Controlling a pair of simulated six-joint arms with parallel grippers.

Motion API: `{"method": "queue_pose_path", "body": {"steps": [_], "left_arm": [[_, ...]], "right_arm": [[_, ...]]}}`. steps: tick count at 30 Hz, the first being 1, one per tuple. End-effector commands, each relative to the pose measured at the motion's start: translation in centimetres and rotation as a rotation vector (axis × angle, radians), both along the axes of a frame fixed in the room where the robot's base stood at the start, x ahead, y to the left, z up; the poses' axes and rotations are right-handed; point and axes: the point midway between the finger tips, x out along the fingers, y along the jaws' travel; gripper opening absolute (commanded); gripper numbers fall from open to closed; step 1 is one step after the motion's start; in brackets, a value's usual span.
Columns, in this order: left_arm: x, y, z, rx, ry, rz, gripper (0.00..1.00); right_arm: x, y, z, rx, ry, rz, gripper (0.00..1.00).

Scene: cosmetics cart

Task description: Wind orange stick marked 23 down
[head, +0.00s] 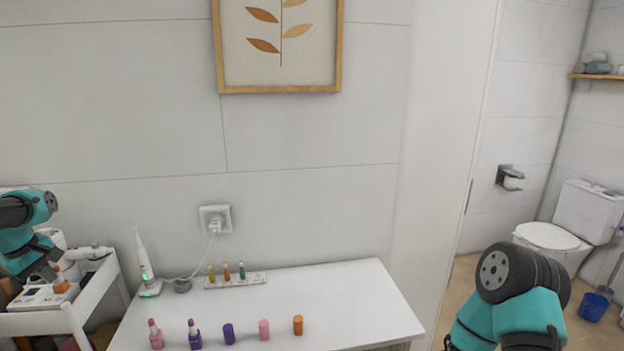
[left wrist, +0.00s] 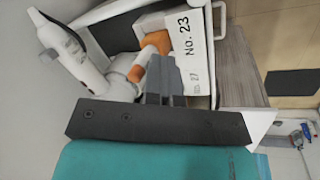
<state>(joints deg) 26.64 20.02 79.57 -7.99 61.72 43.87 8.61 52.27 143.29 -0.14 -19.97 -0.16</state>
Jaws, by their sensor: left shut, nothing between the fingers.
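A white holder marked "No. 23" (left wrist: 188,45) lies on the cart in the left wrist view, with an orange stick (left wrist: 157,41) beside the number. In the head view the orange stick (head: 61,286) stands upright on the white holder (head: 38,297), its pale tip pointing up. My left gripper (head: 48,271) is just above and beside the stick; in the left wrist view its dark fingers (left wrist: 165,80) are shut and empty close to it. The fingers hide part of the holder. A second orange piece (left wrist: 137,73) shows left of the fingers. My right gripper is out of view.
The white cart (head: 96,290) has raised side rails. A white appliance (left wrist: 75,60) lies beside the holder. The white table (head: 350,295) carries pink and purple sticks, an orange cap (head: 298,325), other caps, a small rack (head: 235,281) and a charging toothbrush (head: 146,270).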

Motion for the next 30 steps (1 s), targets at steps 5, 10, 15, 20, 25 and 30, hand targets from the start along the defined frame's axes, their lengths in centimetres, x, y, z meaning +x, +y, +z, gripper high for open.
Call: {"method": "queue_pose_path", "body": {"steps": [5,10,15,20,25,30], "left_arm": [[0.06,0.21,-0.03,0.000,-0.001,0.000,0.00],[0.15,0.54,-0.03,0.000,-0.001,0.000,0.00],[0.30,0.79,0.01,0.000,-0.002,0.000,0.00],[0.38,0.85,0.01,0.000,-0.002,0.000,0.00],[0.38,0.85,0.00,0.000,-0.001,0.000,0.00],[0.35,0.87,0.00,0.000,-0.001,0.000,0.00]], "right_arm": [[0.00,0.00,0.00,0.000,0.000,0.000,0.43],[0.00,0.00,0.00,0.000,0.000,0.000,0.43],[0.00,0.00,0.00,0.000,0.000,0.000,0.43],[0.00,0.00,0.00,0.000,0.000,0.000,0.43],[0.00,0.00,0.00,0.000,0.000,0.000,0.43],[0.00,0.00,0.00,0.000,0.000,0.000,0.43]]}}
